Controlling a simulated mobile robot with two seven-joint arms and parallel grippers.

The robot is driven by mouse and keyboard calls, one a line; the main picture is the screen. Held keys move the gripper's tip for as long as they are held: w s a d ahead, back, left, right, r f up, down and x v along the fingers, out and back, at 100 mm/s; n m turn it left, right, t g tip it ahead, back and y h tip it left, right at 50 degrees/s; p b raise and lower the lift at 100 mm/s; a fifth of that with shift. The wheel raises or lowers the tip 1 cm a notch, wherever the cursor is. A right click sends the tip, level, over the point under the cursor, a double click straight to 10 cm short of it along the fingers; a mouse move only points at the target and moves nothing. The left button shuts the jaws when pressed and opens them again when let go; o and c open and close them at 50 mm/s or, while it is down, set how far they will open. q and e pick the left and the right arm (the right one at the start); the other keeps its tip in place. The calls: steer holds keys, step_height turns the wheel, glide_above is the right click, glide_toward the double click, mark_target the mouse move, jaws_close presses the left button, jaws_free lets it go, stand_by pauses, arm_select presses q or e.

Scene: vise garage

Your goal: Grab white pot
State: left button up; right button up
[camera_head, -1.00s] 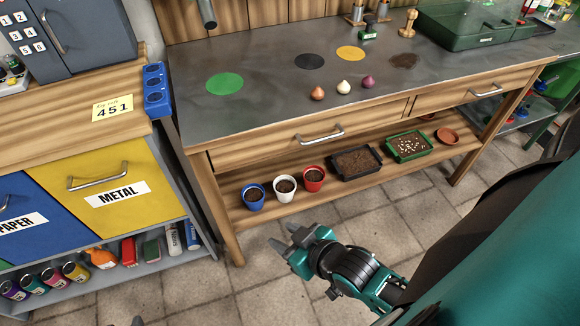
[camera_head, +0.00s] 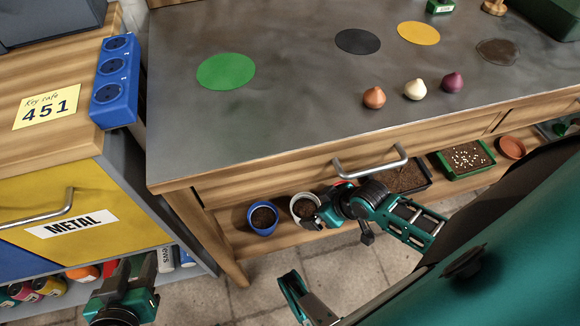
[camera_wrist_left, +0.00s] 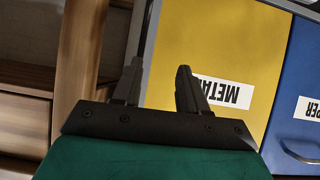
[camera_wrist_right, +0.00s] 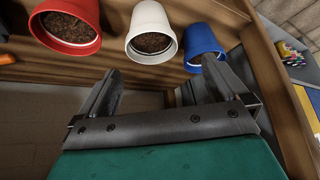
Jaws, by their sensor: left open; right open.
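The white pot (camera_head: 297,218), filled with dark soil, stands on the low shelf under the workbench. It sits just right of the blue pot (camera_head: 262,230). My right gripper (camera_head: 314,216) is open and empty close to the white pot and covers part of it in the head view. In the right wrist view, the white pot (camera_wrist_right: 150,18) lies ahead between the open fingertips, apart from them. The red pot (camera_wrist_right: 68,44) is on its left there, the blue pot on its right. My left gripper (camera_head: 136,268) is open and empty in front of the yellow metal bin (camera_head: 60,190).
The bench top with its drawer handle (camera_head: 370,163) overhangs the shelf. A wooden leg (camera_head: 215,240) stands left of the pots. A soil tray (camera_head: 405,178) and a seed tray (camera_head: 465,158) stand farther right. The floor in front is clear.

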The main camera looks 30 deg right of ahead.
mark_target(303, 208)
steer(key=b+x, duration=0.1)
steer(key=x, duration=0.1)
steer(key=b+x, duration=0.1)
steer(key=x, duration=0.1)
steer(key=d+b+x, duration=0.1)
steer(key=x, duration=0.2)
steer(key=shift+w+d, duration=0.1)
steer(key=shift+w, duration=0.05)
steer(key=shift+w+f+b, duration=0.25)
steer(key=shift+f+b, duration=0.1)
steer(key=shift+f, duration=0.15)
steer(key=b+x, duration=0.3)
steer(key=x, duration=0.1)
steer(key=shift+w+f, duration=0.15)
steer(key=shift+w, duration=0.1)
steer(key=shift+w+f, duration=0.1)
steer(key=shift+f, duration=0.05)
steer(key=c, duration=0.5)
arm_select(q)
step_height(303, 208, down, 6)
steer(key=d, duration=0.2)
steer(key=shift+r, duration=0.15)
arm_select(e)
steer(key=c, duration=0.3)
